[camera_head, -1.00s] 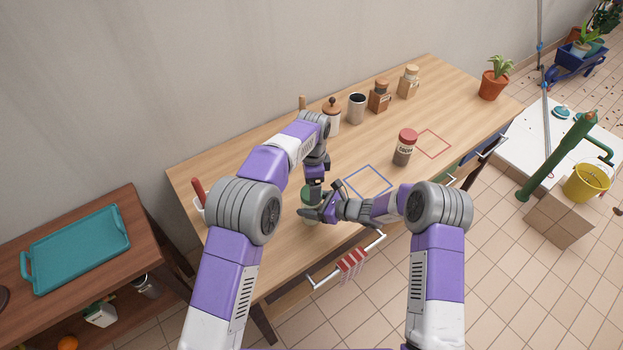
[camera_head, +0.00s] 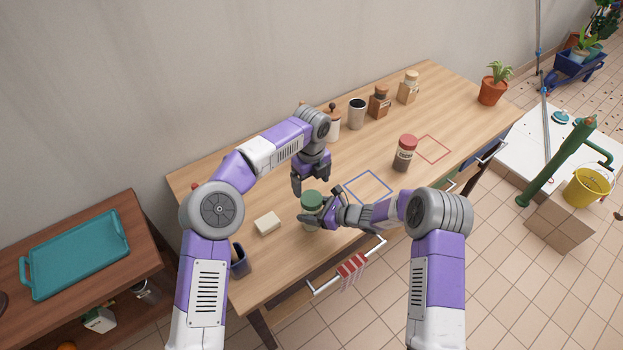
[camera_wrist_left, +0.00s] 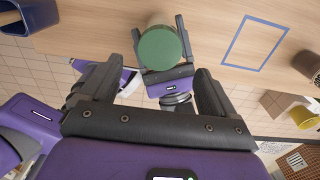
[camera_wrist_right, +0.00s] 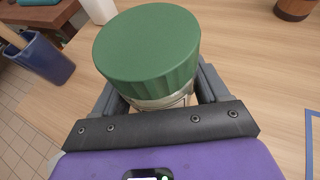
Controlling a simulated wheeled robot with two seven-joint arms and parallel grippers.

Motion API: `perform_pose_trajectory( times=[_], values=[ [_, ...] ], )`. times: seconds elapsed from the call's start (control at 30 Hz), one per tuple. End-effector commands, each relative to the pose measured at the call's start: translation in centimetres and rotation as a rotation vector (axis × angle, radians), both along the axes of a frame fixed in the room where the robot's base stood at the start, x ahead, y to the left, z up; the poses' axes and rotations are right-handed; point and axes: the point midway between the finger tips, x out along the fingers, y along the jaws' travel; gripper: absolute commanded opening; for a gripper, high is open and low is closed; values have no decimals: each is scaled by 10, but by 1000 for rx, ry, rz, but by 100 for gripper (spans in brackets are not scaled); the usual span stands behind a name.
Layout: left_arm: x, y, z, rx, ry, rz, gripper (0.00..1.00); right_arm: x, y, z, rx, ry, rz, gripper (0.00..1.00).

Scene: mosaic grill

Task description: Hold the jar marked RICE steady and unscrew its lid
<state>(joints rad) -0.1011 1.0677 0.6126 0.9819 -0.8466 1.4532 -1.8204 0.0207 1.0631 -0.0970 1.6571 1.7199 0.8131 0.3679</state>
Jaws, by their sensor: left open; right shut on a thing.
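A jar with a green lid (camera_head: 312,201) stands upright near the table's front edge; I cannot read its label in these views. The lid sits on the jar, seen from close by in the right wrist view (camera_wrist_right: 148,48), with the pale jar body (camera_wrist_right: 165,102) below it. My right gripper (camera_head: 312,221) is shut around the jar body from the right. My left gripper (camera_head: 311,189) is open and empty, above and behind the lid, apart from it. In the left wrist view the lid (camera_wrist_left: 160,47) lies beyond the open fingers.
A red-lidded jar (camera_head: 404,155) stands to the right, between blue (camera_head: 368,187) and red (camera_head: 432,150) square outlines. A pale block (camera_head: 267,222) and a dark blue cup (camera_head: 239,261) are at left. Several containers line the back, including a metal cup (camera_head: 357,112).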

Motion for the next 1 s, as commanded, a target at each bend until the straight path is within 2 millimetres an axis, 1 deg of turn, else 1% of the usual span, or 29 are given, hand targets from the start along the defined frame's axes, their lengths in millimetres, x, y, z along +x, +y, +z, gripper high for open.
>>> perform_pose_trajectory(
  times=[0.03,0.2,0.4,0.6,0.8,0.83,1.0],
  values=[
    [-1,0,-9,0,4,0,89,0,0,0,1,0,0,0],
    [-1,0,-36,0,5,0,89,0,0,0,1,0,0,0],
    [-1,-1,-61,-2,3,1,89,0,0,1,1,0,0,0],
    [0,0,-70,-1,0,4,89,0,0,0,1,0,0,0],
    [0,0,-70,-1,0,4,89,0,0,0,1,0,0,0],
    [0,0,-70,-1,0,3,88,0,0,0,1,0,0,0],
    [0,0,-70,-1,0,3,62,0,0,0,1,0,0,0]
  ],
)
